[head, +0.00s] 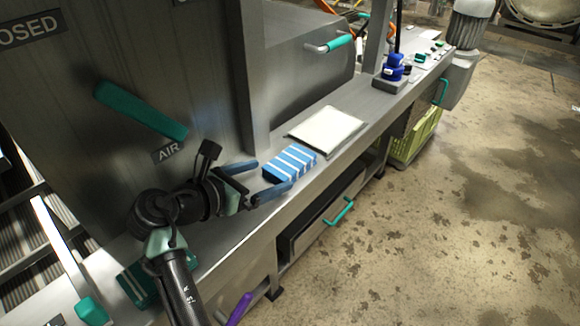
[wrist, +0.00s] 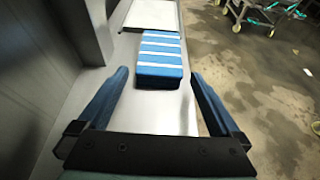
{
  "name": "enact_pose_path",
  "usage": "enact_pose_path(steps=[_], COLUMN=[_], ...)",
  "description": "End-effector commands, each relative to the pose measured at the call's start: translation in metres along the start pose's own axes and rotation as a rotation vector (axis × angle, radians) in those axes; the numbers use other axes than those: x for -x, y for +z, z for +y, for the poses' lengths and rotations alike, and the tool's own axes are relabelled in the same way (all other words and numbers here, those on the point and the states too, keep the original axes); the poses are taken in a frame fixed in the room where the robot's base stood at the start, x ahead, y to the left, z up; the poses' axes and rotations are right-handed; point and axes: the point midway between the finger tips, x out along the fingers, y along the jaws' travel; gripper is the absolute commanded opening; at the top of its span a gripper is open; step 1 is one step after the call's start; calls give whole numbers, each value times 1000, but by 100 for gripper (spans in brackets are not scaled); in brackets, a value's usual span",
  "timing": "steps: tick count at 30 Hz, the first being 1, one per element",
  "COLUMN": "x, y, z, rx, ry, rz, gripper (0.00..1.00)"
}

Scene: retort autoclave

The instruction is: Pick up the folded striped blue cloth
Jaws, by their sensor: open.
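The folded blue cloth with white stripes (head: 289,163) lies flat on the steel bench, just ahead of my gripper (head: 272,178). It also shows in the wrist view (wrist: 161,58), where it lies ahead of and between the lines of my two blue fingers. My gripper (wrist: 158,84) is open and empty, its fingers spread wider than the cloth. The fingertips reach about the near edge of the cloth in the wrist view. Whether they touch it I cannot tell.
A white folded sheet or pad (head: 327,129) lies just beyond the cloth. Blue items (head: 393,68) stand farther along the bench. A steel post (head: 248,80) and a cabinet wall rise on the left. The bench edge drops to the floor on the right.

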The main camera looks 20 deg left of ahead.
Motion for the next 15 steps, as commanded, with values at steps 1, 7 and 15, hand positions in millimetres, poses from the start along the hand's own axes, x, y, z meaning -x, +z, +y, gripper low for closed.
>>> enact_pose_path(steps=[1, 7, 15], x=[-11, -36, -40], y=[-3, -2, 0], z=[0, 0, 0], rx=[-1, 0, 0], ry=[-3, -1, -1], rz=[-1, 0, 0], gripper=[100, 100, 100])
